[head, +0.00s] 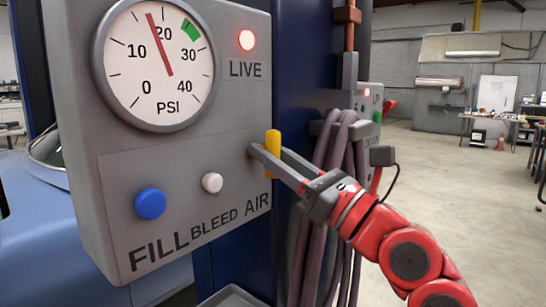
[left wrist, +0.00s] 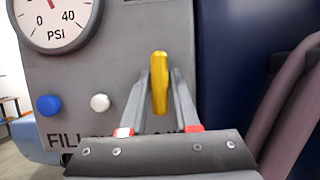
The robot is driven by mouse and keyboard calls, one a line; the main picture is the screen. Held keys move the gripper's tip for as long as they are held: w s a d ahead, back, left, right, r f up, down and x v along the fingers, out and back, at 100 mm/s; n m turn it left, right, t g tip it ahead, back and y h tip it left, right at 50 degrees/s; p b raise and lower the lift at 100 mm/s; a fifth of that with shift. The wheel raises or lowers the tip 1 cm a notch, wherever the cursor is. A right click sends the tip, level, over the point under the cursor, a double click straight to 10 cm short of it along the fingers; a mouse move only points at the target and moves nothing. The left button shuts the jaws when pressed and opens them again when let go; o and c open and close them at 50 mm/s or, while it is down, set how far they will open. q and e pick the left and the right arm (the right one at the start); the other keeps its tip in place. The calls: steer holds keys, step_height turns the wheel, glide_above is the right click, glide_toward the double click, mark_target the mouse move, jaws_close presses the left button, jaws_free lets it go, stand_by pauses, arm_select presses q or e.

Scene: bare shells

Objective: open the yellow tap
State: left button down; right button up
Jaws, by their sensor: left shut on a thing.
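The yellow tap (head: 273,141) is a lever handle above the word AIR on the right side of a grey panel (head: 125,176). It stands nearly upright in the head view and in the left wrist view (left wrist: 159,82). My left gripper (head: 267,153) is shut on the tap, with one finger on each side of the handle. The fingers also flank it in the left wrist view (left wrist: 160,92). The tap's mount is partly hidden by the fingers. My right gripper is in neither view.
A PSI gauge (head: 155,64) reads just under 20, with a green mark between 20 and 30. The LIVE lamp (head: 246,40) glows red. A blue FILL button (head: 150,203) and a white BLEED button (head: 212,182) sit left of the tap. Purple hose (head: 334,165) hangs at right.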

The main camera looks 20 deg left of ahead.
arm_select(q)
steer(key=c, duration=0.6)
jaws_free()
steer(key=shift+c, duration=0.2)
steer(key=shift+d, duration=0.1)
steer(key=b+v, duration=0.1)
steer(key=v, duration=1.6)
steer(key=shift+f, duration=0.15)
